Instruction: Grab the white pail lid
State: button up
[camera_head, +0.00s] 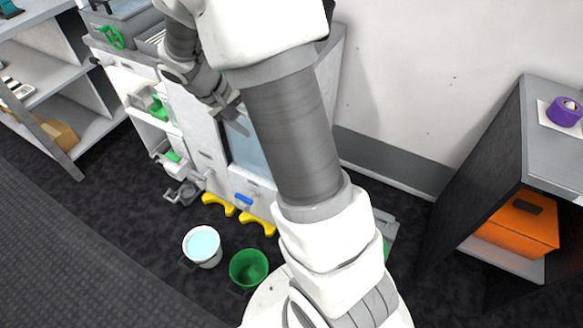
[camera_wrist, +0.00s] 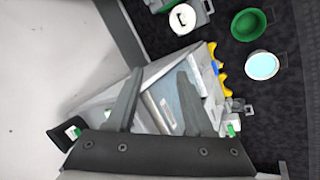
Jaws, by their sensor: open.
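My gripper (camera_head: 231,112) is open and empty, in front of the upper part of the white machine (camera_head: 207,140). Its two spread fingers also show in the wrist view (camera_wrist: 158,88). In the wrist view a round white thing (camera_wrist: 183,18) lies on a grey unit at the top; it looks like the pail lid, but I cannot be certain. It is well apart from my fingers. In the head view my arm hides that spot. An open white pail (camera_head: 202,246) with a pale blue inside stands on the floor; it shows in the wrist view too (camera_wrist: 262,66).
A green pail (camera_head: 249,268) stands beside the white pail. Yellow feet (camera_head: 218,203) jut from the machine's base. A grey shelf unit with an orange box (camera_head: 518,222) is at the right. Shelves (camera_head: 45,85) stand at the left.

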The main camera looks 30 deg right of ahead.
jog(key=w+d+f+n+h+b, duration=0.1)
jog(key=d+f+h+b, duration=0.15)
jog(key=f, duration=1.15)
jog(key=d+f+n+h+b, duration=0.1)
jog(key=d+f+b, duration=0.15)
jog(key=f, duration=1.25)
jog(key=w+d+f+n+h+b, duration=0.15)
jog(key=f+b, duration=0.25)
jog(key=f, duration=1)
jog(key=s+d+f+n+h+b, duration=0.1)
jog(key=s+f, duration=0.2)
jog(key=f, duration=0.5)
jog(key=s+d+f+b, duration=0.1)
jog(key=s+f, duration=0.3)
jog(key=f, duration=0.4)
jog(key=shift+t, duration=0.4)
jog(key=b+x, duration=0.4)
jog(key=x, duration=0.6)
jog(key=shift+f, duration=0.3)
jog(key=b+x, duration=0.3)
jog(key=x, duration=0.2)
jog(key=shift+w+d, duration=0.2)
jog(key=shift+d+f, duration=0.1)
jog(key=shift+d, duration=0.45)
jog(key=shift+c, duration=0.3)
grip_shut()
